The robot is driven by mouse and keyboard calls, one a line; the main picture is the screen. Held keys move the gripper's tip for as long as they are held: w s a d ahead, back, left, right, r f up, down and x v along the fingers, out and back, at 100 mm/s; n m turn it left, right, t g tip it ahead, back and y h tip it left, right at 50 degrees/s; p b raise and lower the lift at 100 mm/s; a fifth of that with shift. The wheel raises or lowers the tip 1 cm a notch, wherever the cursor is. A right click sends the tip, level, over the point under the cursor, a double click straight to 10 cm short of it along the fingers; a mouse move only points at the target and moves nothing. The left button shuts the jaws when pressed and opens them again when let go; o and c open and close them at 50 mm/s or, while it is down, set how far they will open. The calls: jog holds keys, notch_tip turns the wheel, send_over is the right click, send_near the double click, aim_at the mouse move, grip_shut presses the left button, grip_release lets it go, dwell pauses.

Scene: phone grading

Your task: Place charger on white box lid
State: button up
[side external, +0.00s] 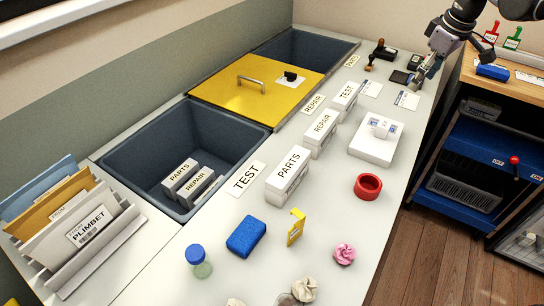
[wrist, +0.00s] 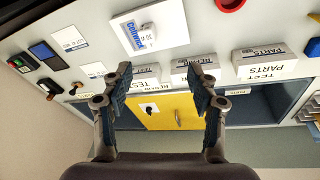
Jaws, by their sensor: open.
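The white box (side external: 371,153) lies flat on the counter, right of centre; its lid, with blue print, shows at the top of the wrist view (wrist: 180,22). A small white block (side external: 382,127), which looks like the charger, sits on this lid; it also shows in the wrist view (wrist: 147,37). A small black object (side external: 290,76) rests on a white card on the yellow cover; I cannot tell what it is. My gripper (side external: 416,82) is open and empty above the counter's far end, apart from the box. Its spread fingers show in the wrist view (wrist: 160,85).
Several white label blocks (side external: 288,178) stand along the bins' edge. The yellow cover (side external: 240,85) lies over a bin beside an open grey bin (side external: 140,140). A red ring (side external: 368,186), blue sponge (side external: 246,236) and dark device (side external: 401,77) lie on the counter.

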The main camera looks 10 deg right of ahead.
jog(key=s+a+r+m+t, duration=0.1)
jog(key=s+m+t, duration=0.1)
jog(key=s, duration=1.1)
jog(key=s+f+m+t, duration=0.2)
jog(key=s+f, duration=0.5)
jog(key=s, duration=0.5)
jog(key=shift+s+a+f+m, duration=0.25)
jog(key=shift+s+a+m, duration=0.15)
jog(key=shift+m, duration=0.3)
